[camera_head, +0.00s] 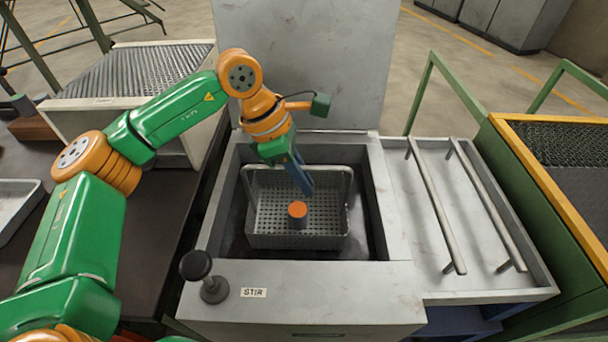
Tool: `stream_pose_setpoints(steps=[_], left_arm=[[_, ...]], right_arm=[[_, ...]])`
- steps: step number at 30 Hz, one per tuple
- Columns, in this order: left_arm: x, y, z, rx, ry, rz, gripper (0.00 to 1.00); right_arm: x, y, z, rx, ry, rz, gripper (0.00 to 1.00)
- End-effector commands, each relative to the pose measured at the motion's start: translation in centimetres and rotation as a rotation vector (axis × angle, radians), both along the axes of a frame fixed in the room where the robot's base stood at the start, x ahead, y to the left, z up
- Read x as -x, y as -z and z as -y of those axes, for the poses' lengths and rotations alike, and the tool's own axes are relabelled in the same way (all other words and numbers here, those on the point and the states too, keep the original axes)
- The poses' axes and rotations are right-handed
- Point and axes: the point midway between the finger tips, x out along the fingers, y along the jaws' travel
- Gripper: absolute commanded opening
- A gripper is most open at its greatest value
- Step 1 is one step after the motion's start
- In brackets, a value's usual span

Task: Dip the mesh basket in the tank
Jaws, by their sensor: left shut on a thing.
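The grey mesh basket (270,215) is inside the opening of the tank (400,222), looking upright, with its hoop handle raised. A small cylinder with an orange top (297,209) stands in the basket. The tank interior is dark around the basket. I cannot tell whether the basket touches the tank floor or how deep any liquid is. My right gripper is not in view.
The tank's lid (310,60) stands open behind it. A black knob (196,265) marked STIR is at the front left. A tray with two rails (435,205) adjoins the tank's right side. A ribbed tray (130,70) stands at back left, and an orange-edged mesh bin (560,180) at right.

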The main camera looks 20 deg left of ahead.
Motion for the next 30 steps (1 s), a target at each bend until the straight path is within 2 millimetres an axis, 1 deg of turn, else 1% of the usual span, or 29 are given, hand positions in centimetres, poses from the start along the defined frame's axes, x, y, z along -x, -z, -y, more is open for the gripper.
stream_pose_setpoints(steps=[1, 3, 24, 30], left_arm=[[0.0, 1.1, 0.0, 0.003, 0.000, 0.002, 0.00], [0.0, 1.9, 0.0, 0.003, 0.000, 0.002, 0.00], [0.0, 10.4, 0.0, 0.003, 0.000, 0.002, 0.00], [0.0, 12.3, 0.0, 0.002, 0.000, 0.003, 0.00]], right_arm=[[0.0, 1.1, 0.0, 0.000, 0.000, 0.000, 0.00], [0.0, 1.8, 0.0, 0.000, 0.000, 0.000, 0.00], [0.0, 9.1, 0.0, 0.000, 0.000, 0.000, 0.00], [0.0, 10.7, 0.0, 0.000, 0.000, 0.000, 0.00]])
